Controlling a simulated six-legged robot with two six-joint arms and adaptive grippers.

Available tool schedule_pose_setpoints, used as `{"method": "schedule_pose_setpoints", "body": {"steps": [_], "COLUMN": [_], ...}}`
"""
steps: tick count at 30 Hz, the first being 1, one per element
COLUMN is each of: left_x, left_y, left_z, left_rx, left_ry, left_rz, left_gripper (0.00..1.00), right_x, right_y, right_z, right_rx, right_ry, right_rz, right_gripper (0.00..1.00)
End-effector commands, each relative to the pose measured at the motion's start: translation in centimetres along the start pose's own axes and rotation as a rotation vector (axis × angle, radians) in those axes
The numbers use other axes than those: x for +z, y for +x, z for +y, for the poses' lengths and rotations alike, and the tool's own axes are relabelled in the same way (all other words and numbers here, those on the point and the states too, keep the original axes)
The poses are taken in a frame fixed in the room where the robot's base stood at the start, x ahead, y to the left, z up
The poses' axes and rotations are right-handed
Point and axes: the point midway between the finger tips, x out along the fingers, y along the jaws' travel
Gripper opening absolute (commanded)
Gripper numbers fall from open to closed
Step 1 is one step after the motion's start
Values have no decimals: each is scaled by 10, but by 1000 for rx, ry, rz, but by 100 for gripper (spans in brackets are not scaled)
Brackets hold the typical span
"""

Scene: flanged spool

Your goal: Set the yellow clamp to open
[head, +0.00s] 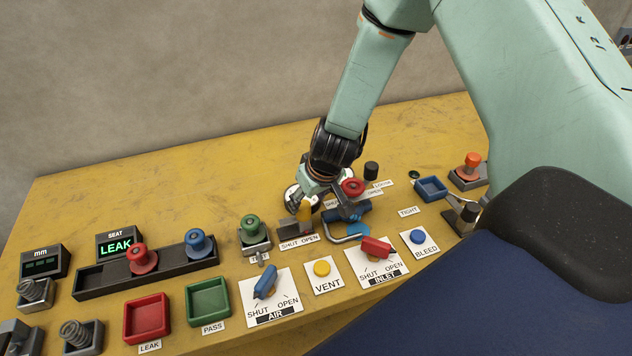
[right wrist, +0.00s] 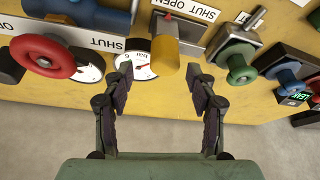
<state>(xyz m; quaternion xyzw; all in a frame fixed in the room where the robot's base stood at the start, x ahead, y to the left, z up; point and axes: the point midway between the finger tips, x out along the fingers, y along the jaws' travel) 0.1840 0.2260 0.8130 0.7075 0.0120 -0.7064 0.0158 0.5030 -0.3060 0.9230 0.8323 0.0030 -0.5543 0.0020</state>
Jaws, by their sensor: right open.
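The yellow clamp (head: 304,211) is a yellow handle on a grey metal base, behind a SHUT OPEN label (head: 299,243). In the right wrist view the yellow handle (right wrist: 166,54) shows just beyond the gap between my fingertips. My left gripper is not in view.
A round dial (right wrist: 137,61) lies beside the clamp. A red knob (head: 352,187) stands right of it, a green-topped spool (head: 254,229) left. The AIR valve (head: 265,283), VENT button (head: 321,268) and red INLET handle (head: 376,247) lie in front. The back-left tabletop is clear.

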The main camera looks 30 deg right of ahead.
Motion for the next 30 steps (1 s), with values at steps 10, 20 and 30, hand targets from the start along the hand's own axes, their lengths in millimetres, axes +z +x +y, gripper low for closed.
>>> {"method": "schedule_pose_setpoints", "body": {"steps": [10, 20, 30], "left_x": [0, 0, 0], "left_y": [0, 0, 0], "left_z": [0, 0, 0], "left_rx": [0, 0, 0], "left_ry": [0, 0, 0], "left_rz": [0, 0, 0], "left_gripper": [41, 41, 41], "right_x": [-1, -1, 0], "right_y": [-35, -66, -82], "right_z": [0, 0, 0], "right_rx": [-1, 0, 0], "right_ry": [5, 3, 0], "right_rz": [3, 4, 0], "right_gripper": [57, 57, 57]}}
